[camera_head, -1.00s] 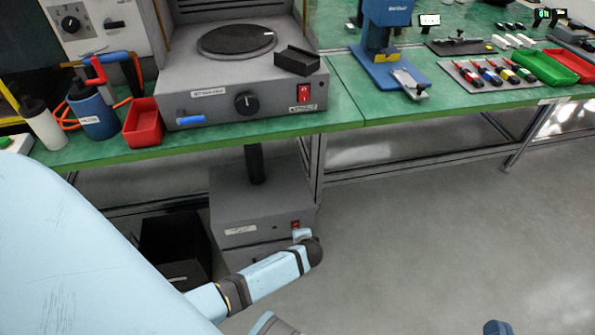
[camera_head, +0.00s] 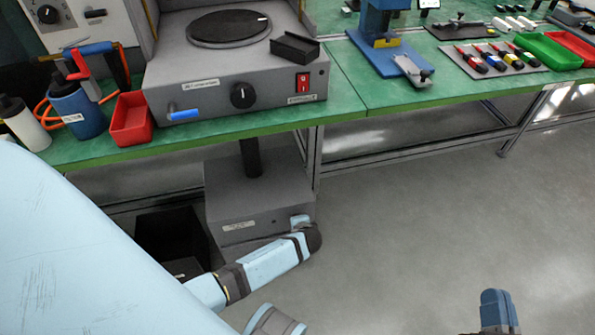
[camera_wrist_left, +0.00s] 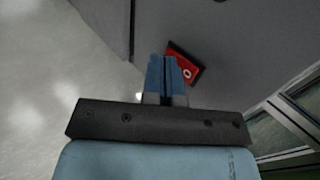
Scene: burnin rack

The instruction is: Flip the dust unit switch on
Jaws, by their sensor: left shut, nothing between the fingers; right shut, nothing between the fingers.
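The dust unit (camera_head: 235,200) is a grey box with a black pipe, standing under the green bench. Its red switch (camera_wrist_left: 188,65) shows in the left wrist view, bearing a white round mark; my left wrist hides it in the head view. My left gripper (camera_wrist_left: 165,60) is shut and empty, its blue fingertips just left of the switch and partly overlapping its edge in the picture. I cannot tell whether they touch it. My right gripper (camera_head: 495,296) is shut and empty over the floor at the bottom right of the head view.
The green bench (camera_head: 340,105) overhangs the dust unit. On it a grey machine (camera_head: 215,85) has its own red switch (camera_head: 303,82). A black bin (camera_head: 170,235) stands left of the dust unit. A bench leg (camera_head: 315,160) rises close on the right; the floor beyond is open.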

